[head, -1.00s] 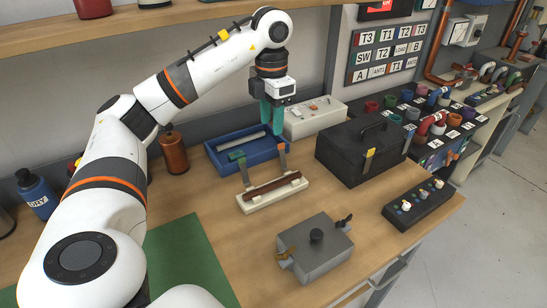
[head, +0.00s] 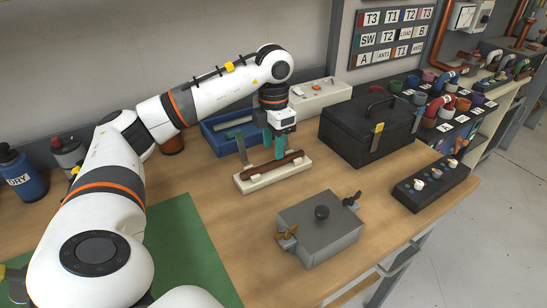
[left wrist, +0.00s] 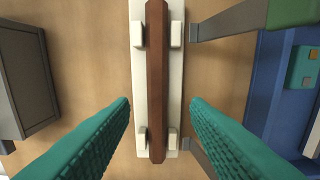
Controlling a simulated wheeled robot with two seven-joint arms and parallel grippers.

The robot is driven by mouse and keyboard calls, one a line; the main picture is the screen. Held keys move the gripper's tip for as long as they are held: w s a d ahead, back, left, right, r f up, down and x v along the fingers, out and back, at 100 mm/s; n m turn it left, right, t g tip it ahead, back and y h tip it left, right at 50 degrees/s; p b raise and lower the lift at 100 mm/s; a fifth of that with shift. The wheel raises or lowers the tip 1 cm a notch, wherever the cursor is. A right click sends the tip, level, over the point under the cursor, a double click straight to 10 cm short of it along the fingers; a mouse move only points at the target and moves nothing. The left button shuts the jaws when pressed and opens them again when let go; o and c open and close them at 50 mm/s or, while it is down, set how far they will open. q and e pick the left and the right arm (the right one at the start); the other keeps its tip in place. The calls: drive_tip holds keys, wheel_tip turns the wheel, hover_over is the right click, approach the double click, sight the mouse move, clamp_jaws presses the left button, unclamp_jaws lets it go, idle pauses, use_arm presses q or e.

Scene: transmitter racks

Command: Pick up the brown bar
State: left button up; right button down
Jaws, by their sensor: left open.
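The brown bar (head: 276,165) lies lengthwise on a cream holder (head: 246,187) with small pegs on the workbench. In the left wrist view the bar (left wrist: 157,80) runs vertically up the middle, on the holder (left wrist: 138,70). My left gripper (head: 274,150) points down just above the bar, its teal fingers open. In the left wrist view the open fingers (left wrist: 160,110) stand one on each side of the bar and holder, with a gap to both. Part of the bar is hidden behind the fingers in the head view. My right gripper is not in view.
A blue tray (head: 211,139) stands behind the holder. A black toolbox (head: 350,127) is to the right, with a grey metal box (head: 318,243) in front and a black switch block (head: 431,186) at the bench edge. A green mat (head: 190,240) lies at front left.

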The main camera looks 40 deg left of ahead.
sight(274, 164)
use_arm(q)
drive_tip(key=f, duration=0.4)
drive_tip(key=shift+w+d+f, duration=0.15)
drive_tip(key=shift+d+f, duration=0.05)
drive_tip(key=shift+f, duration=0.05)
drive_tip(key=shift+c, duration=0.4)
clamp_jaws()
